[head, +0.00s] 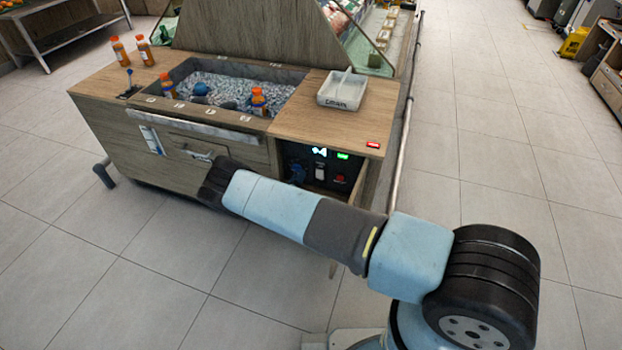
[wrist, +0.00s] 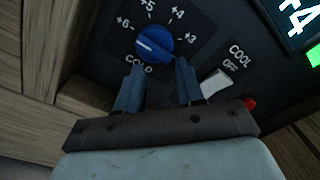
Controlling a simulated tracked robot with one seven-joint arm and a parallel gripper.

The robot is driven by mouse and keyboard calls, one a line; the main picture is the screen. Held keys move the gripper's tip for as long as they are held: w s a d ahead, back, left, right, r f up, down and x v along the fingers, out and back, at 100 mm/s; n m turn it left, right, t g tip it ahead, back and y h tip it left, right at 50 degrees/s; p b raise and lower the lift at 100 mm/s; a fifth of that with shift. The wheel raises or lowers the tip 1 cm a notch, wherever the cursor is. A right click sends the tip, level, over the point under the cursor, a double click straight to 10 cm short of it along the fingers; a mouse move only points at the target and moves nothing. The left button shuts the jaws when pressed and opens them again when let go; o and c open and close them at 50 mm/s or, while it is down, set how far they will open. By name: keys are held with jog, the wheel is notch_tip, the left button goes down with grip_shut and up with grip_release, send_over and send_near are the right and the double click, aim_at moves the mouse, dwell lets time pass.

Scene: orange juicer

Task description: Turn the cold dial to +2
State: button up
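The cold dial (wrist: 155,43) is a round blue knob on a dark panel in the wrist view, ringed by labels +6, +5, +4 and +3, with COLD below. A short white mark shows on its left part; I cannot tell which number it points at. Any +2 label is hidden or not readable. My gripper (wrist: 158,76) has its two blue fingers apart, with nothing between them. The tips are just below the dial in the picture; I cannot tell whether they touch it. In the head view, the panel (head: 310,182) is partly behind my arm.
A white COOL/OFF switch (wrist: 215,83) sits right of my fingers, with a red button (wrist: 249,103) beside it. A display showing a 4 (wrist: 297,17) is at upper right. Wooden cabinet walls (wrist: 36,55) close in the left side. Open floor (head: 500,130) lies right of the counter.

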jog(key=shift+o, duration=0.7)
jog(key=shift+s+a+r, duration=0.1)
jog(key=shift+a+r, duration=0.15)
jog(key=shift+r, duration=0.25)
jog(key=o, duration=0.3)
jog(key=shift+s+d+f, duration=0.2)
jog(key=shift+s+d, duration=0.15)
jog(key=shift+s, duration=0.15)
jog(key=o, duration=0.3)
jog(key=shift+s, duration=0.45)
jog(key=shift+o, duration=0.2)
jog(key=shift+s+f, duration=0.1)
jog(key=shift+s, duration=0.35)
jog(key=v, duration=1.2)
jog(key=shift+s+d, duration=0.15)
jog(key=shift+s, duration=0.15)
jog(key=shift+f, duration=0.1)
jog(key=shift+s, duration=0.1)
jog(key=v, duration=1.3)
jog(key=shift+s, duration=0.35)
